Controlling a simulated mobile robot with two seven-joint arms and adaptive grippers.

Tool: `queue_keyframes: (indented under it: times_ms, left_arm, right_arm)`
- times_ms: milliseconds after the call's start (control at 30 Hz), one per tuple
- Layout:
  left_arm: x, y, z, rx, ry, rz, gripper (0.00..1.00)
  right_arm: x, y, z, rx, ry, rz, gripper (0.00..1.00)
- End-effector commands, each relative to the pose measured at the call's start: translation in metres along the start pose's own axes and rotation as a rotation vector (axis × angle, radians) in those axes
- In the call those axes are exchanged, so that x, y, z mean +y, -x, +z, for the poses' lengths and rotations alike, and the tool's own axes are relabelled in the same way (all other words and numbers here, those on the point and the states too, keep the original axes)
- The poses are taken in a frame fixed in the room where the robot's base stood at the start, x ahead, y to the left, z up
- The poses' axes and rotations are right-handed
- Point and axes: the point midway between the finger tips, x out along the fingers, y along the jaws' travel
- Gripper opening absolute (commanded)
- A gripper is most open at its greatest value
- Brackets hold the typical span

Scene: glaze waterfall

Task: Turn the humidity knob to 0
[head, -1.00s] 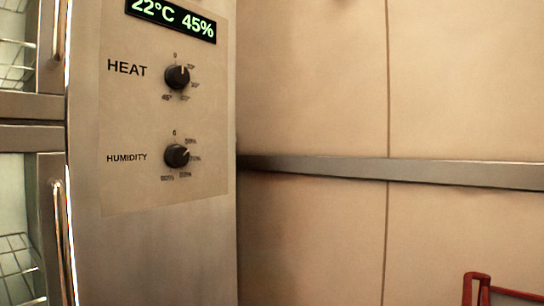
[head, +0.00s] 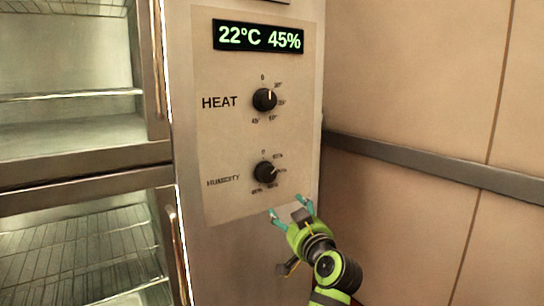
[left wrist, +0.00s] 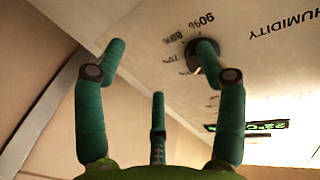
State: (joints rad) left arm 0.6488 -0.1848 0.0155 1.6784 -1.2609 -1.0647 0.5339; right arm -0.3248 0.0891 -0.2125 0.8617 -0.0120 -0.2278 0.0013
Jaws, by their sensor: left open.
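The humidity knob (head: 266,172) is a black round dial on the steel panel (head: 225,150), below the heat knob (head: 264,100). Its pale pointer line aims to the upper right, away from the 0 above it. My left gripper (head: 291,208) is open and empty, just below and slightly right of the humidity knob, apart from it in the head view. In the left wrist view, its teal fingers (left wrist: 160,62) are spread, and the humidity knob (left wrist: 196,62) is partly hidden behind the right finger. My right gripper is not in view.
A display (head: 258,37) above the knobs reads 22°C 45%. Glass-door cabinets (head: 75,150) with wire shelves and vertical handles stand to the left. A wall (head: 420,80) with a metal rail (head: 430,169) is on the right.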

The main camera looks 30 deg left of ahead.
Motion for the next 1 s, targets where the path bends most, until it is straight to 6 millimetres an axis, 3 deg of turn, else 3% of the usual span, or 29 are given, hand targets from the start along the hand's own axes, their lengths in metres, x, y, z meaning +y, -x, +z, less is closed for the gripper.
queue_keyframes:
  times_ms: [33,100,267,700,1000]
  left_arm:
    - [-0.007,-0.003,-0.033,-0.011,0.021,-0.047,0.71]
    - [-0.014,-0.005,-0.052,-0.022,0.04,-0.101,0.71]
    - [-0.023,-0.008,-0.073,-0.033,0.062,-0.164,0.71]
    - [-0.034,-0.065,-0.073,-0.031,0.061,-0.171,0.71]
    - [-0.035,-0.076,-0.07,-0.032,0.064,-0.169,0.71]
  right_arm:
    - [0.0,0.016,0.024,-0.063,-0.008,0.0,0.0]
    - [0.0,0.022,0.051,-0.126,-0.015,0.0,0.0]
    - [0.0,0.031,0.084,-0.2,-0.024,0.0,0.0]
    - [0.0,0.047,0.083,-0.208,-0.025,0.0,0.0]
    - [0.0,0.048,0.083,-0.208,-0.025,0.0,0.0]
